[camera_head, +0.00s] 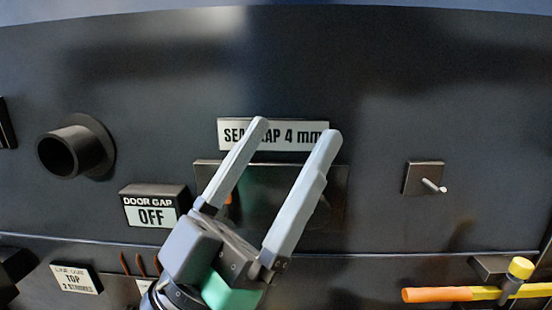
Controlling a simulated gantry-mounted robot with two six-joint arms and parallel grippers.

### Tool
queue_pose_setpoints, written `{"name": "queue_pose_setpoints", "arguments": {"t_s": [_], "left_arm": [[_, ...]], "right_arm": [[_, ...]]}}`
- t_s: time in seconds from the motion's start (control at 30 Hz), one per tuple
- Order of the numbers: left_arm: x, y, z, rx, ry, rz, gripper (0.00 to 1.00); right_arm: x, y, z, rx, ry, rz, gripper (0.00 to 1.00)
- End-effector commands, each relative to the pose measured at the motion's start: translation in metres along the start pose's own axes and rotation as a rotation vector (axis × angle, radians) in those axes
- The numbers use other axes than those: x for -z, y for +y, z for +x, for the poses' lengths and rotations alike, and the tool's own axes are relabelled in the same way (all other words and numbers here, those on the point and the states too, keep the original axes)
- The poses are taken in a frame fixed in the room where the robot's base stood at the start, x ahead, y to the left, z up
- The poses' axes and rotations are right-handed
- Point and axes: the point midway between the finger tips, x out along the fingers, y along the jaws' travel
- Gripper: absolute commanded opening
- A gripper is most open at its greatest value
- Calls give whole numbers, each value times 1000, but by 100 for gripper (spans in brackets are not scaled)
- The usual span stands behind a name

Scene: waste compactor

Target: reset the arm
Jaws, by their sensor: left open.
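My left gripper (293,133) is in the lower middle of the head view. Its two long grey fingers are spread apart and point up at the dark panel. Nothing is between them. The fingertips overlap the white label reading "SEA... AP 4 mm" (289,143) and hide some of its letters. The fingers also cover part of a dark rectangular recess or plate (335,190) below that label. I cannot tell whether the fingertips touch the panel. My right gripper is not in view.
A dark round pipe stub (98,146) sticks out at left. A "DOOR GAP OFF" display (151,207) is left of the gripper. A small toggle switch (424,177) is at right. A yellow and orange hammer-like tool (452,294) lies at lower right. A "TOP" label (76,279) is at lower left.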

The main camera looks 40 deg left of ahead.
Motion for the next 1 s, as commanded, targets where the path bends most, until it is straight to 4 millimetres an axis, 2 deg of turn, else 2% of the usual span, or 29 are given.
{"name": "queue_pose_setpoints", "arguments": {"t_s": [0.07, 0.3, 0.43, 0.57, 0.8, 0.9, 1.0], "left_arm": [[11, 2, 2, -12, 26, 9, 90], [11, 2, 3, -12, 25, 9, 90], [22, 2, 15, -11, 24, 9, 90], [53, 3, 46, -11, 24, 9, 90], [131, 4, 127, -11, 24, 8, 90], [152, 4, 149, -11, 24, 8, 90], [158, 4, 156, -11, 24, 8, 90]], "right_arm": [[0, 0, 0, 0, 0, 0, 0], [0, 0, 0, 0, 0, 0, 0], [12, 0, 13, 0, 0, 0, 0], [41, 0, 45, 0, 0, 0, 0], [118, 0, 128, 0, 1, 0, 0], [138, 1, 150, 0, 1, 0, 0], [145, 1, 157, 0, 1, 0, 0]]}}
